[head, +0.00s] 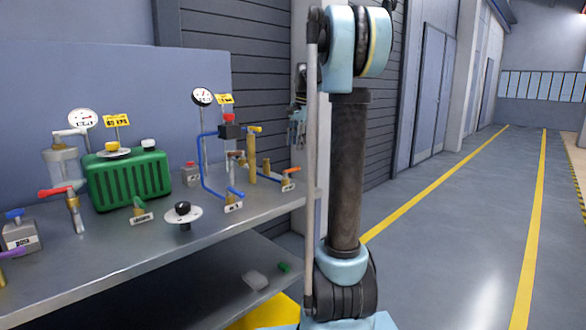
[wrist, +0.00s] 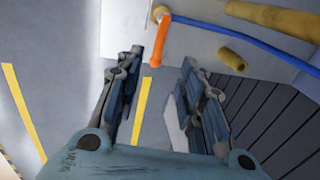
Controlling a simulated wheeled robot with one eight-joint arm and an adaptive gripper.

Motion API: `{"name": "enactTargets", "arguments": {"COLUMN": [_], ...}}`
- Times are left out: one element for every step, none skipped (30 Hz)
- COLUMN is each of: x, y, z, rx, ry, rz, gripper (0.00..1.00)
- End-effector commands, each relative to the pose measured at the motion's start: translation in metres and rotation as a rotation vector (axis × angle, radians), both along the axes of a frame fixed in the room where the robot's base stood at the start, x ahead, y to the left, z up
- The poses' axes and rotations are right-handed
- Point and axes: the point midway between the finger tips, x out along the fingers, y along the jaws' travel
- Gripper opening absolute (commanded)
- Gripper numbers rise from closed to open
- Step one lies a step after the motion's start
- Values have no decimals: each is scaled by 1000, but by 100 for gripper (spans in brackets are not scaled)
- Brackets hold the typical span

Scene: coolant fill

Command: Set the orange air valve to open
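The orange air valve shows in the head view as a short orange lever (head: 291,171) on a small brass fitting at the right end of the bench, beside a white label. In the wrist view the orange lever (wrist: 160,42) runs from a pale pivot at the top down past the bench edge. My gripper (wrist: 162,60) is open and empty, with the lever's free end appearing between its fingertips; I cannot tell the remaining distance in depth. In the head view my gripper (head: 297,122) is above the bench's right end, partly hidden behind my arm.
Near the valve, a blue pipe (wrist: 245,42) and brass pipe stubs (wrist: 232,60) stand close by. The metal bench (head: 150,258) also holds a green tank (head: 128,180), a red-handled valve (head: 62,190) and gauges. Open floor (head: 440,240) lies to the right.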

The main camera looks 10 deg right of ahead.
Motion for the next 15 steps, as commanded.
{"name": "enactTargets", "arguments": {"x": [2, 3, 4, 5, 6, 7, 7, 8, 9, 10, 11, 12, 13, 13, 14], "y": [1, 2, 3, 3, 4, 5, 5, 6, 6, 7, 7, 8, 9, 9, 10], "z": [-9, -15, -21, -27, -32, -39, -44, -49, -56, -61, -66, -72, -76, -81, -86], "rx": [0, 0, 0, 0, 0, 0, 0, 0, 0, 0, 0, 0, 0, 0, 0], "ry": [0, 0, 0, 0, 0, 0, 0, 0, 0, 0, 0, 0, 0, 0, 0], "rz": [1, 0, 0, 0, 0, 0, 0, 0, 0, 0, 0, 0, 0, 0, 0], "gripper": [36, 36, 36, 36, 36, 36, 36, 36, 36, 36, 36, 36, 36, 36, 36]}}
